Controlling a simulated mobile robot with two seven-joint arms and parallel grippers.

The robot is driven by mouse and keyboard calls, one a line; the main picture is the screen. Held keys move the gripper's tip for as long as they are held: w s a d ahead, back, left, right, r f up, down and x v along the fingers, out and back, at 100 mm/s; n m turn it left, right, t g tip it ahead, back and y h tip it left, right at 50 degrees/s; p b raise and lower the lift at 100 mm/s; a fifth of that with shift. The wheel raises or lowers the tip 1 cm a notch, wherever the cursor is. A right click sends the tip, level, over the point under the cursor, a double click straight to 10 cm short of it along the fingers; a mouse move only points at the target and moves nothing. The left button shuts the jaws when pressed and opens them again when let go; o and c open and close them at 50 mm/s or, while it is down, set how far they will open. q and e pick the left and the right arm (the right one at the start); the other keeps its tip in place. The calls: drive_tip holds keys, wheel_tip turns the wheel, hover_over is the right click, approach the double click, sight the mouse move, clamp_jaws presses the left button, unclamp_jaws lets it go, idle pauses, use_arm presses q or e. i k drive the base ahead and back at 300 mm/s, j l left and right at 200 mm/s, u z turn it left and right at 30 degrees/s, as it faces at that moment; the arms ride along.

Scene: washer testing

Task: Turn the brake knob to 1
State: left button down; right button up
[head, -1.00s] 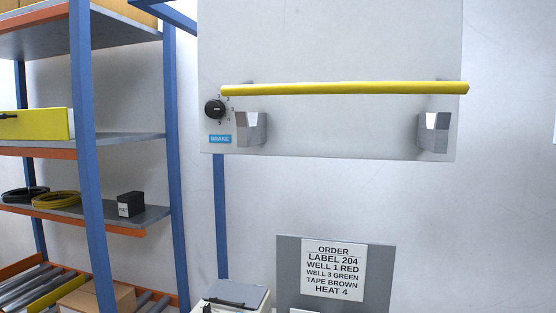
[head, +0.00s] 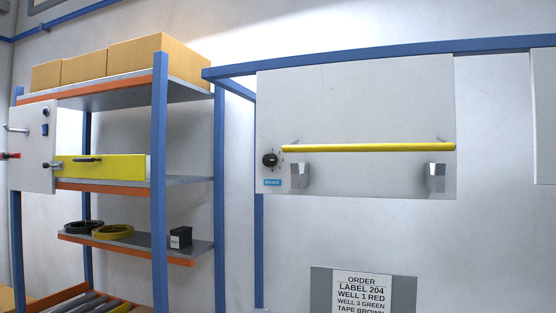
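The brake knob (head: 270,160) is a small round black knob at the lower left of a pale grey hanging panel (head: 350,110) in the head view. Small marks surround it, too small to read, and I cannot tell which one it points at. A blue BRAKE label (head: 272,183) sits just below the knob. A yellow bar (head: 370,148) runs across the panel to the right of the knob, above two grey metal brackets (head: 300,175). Neither of my grippers shows in this view.
A blue-framed shelf rack (head: 160,180) with boxes (head: 160,60), coiled cables (head: 112,231) and a black box (head: 180,237) stands left. A white switch panel (head: 32,150) is at far left. An order sign (head: 362,290) is below. A blue beam (head: 400,50) runs above the panel.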

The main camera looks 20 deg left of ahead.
sight(269, 159)
drive_tip(key=z, duration=1.55)
drive_tip(key=k+j+z, duration=0.2)
drive_tip(key=j, duration=0.2)
drive_tip(key=k+j+z, duration=0.2)
drive_tip(key=j, duration=0.25)
drive_tip(key=k+j, duration=0.2)
drive_tip(key=j, duration=0.3)
drive_tip(key=k+j, duration=0.2)
drive_tip(key=j, duration=0.25)
drive_tip(key=k+j, duration=0.2)
drive_tip(key=j, duration=0.3)
drive_tip(key=k+j, duration=0.2)
drive_tip(key=j, duration=0.3)
drive_tip(key=k+j, duration=0.2)
drive_tip(key=j, duration=0.3)
drive_tip(key=k+j, duration=0.2)
drive_tip(key=j, duration=0.25)
drive_tip(key=k+j, duration=0.2)
drive_tip(key=j, duration=0.3)
drive_tip(key=k+j, duration=0.25)
drive_tip(key=j, duration=0.25)
